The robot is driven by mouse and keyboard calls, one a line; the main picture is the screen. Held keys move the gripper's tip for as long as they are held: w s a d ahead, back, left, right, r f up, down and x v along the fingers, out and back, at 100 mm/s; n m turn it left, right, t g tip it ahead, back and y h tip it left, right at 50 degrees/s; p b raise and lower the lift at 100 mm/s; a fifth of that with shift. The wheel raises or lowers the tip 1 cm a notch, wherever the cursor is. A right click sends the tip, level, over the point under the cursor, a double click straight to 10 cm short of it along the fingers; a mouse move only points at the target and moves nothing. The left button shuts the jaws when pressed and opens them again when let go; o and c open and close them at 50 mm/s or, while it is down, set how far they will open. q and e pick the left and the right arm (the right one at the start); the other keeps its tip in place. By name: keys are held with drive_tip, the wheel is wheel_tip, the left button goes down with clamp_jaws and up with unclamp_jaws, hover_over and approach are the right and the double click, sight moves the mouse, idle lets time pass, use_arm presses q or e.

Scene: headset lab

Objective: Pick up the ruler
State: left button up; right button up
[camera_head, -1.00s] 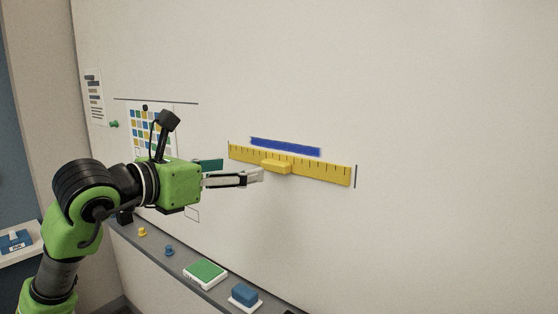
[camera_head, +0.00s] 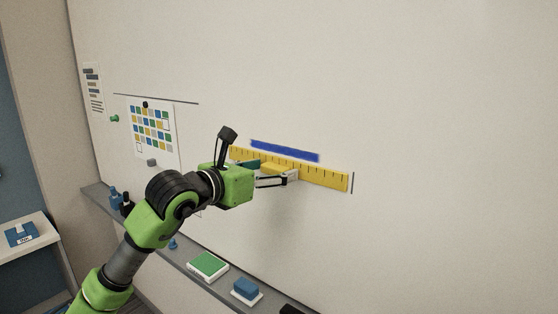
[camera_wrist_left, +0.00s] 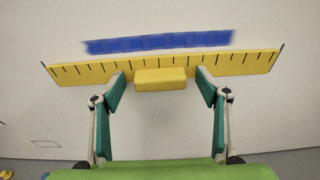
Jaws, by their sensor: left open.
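The yellow ruler (camera_head: 325,178) with black tick marks lies against the whiteboard, below a blue stripe (camera_head: 285,150). A yellow block-shaped handle (camera_wrist_left: 160,79) sticks out from the ruler's middle. My left gripper (camera_head: 278,174) is open in front of the ruler. In the left wrist view the left gripper (camera_wrist_left: 161,92) has one green-padded finger on each side of the handle, with a gap on both sides. The fingertips reach up to about the ruler's lower edge in that view. My arm hides part of the ruler's left end in the head view. My right gripper is not in view.
A ledge (camera_head: 223,289) runs below the board. It carries a green-topped block (camera_head: 208,264), a blue eraser (camera_head: 246,288) and small items. A calendar sheet (camera_head: 153,128) hangs at left. The board right of the ruler is clear.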

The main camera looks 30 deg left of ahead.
use_arm(q)
drive_tip(key=c, duration=1.2)
drive_tip(key=shift+r, duration=0.45)
wheel_tip(320, 180, up, 3)
drive_tip(key=shift+s+a+f, duration=0.1)
drive_tip(key=shift+a, duration=0.05)
drive_tip(key=shift+s+a+r+b, duration=1.35)
drive_tip(key=shift+s+a+r, duration=1)
drive_tip(key=shift+a, duration=0.2)
drive_tip(key=shift+s+a+r+b, duration=1.3)
drive_tip(key=shift+s+a+r, duration=1)
drive_tip(key=shift+a, duration=0.2)
